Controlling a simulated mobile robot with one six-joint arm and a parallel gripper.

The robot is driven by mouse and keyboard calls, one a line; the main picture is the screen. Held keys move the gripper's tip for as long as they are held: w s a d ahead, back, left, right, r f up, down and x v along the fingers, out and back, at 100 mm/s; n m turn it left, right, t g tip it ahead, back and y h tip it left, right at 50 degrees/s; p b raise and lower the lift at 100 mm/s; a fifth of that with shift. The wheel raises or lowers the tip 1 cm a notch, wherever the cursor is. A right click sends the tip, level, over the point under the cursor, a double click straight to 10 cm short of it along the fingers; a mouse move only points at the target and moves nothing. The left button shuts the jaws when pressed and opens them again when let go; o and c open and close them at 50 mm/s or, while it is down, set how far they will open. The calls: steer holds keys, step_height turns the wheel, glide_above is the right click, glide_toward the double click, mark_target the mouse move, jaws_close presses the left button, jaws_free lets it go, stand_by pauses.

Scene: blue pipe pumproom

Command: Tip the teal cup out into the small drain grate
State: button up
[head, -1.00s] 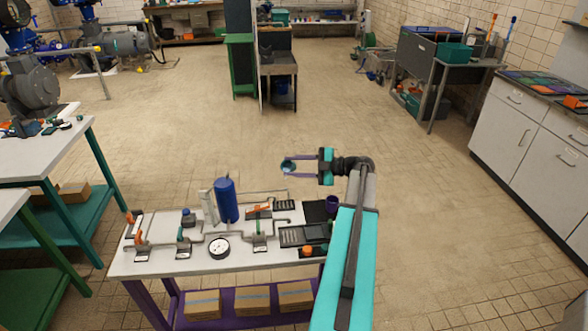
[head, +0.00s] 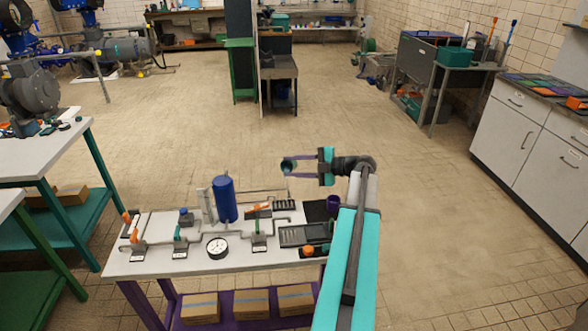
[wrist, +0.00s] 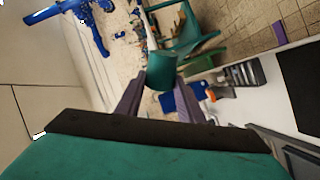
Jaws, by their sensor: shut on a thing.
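My gripper (head: 304,166) is shut on the teal cup (head: 287,167), which sits between its two purple fingers, held above the far edge of the white table. In the wrist view the teal cup (wrist: 160,71) is between the fingertips. It looks tilted in the head view, but its contents cannot be made out. The small drain grate (head: 284,204), dark and slotted, lies on the table below and close to the cup. A slotted grate also shows in the wrist view (wrist: 245,70). A thin line shows under the cup; I cannot tell what it is.
A larger dark grate (head: 296,236) lies nearer on the table. A purple cup (head: 333,202) stands on a dark mat (head: 317,212) to the right. A blue cylinder (head: 224,198), a gauge (head: 217,247) and valve pipework fill the left.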

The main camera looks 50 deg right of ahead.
steer(key=shift+s+a+f+n+h+b, duration=0.15)
steer(key=shift+f+n+h+b, duration=0.15)
steer(key=shift+n+b, duration=0.55)
steer(key=shift+a+f+n+h+b, duration=0.2)
steer(key=shift+f+n+h+b, duration=0.15)
steer(key=shift+b, duration=0.85)
steer(key=shift+s+a+f+n+h+b, duration=0.15)
steer(key=shift+f+n+b, duration=0.1)
steer(key=shift+n+b, duration=0.6)
steer(key=shift+a+r+n+t+b, duration=0.1)
steer(key=shift+a+n+t+b, duration=0.15)
steer(key=shift+n+b, duration=0.65)
steer(key=shift+m, duration=0.25)
stand_by(0.4)
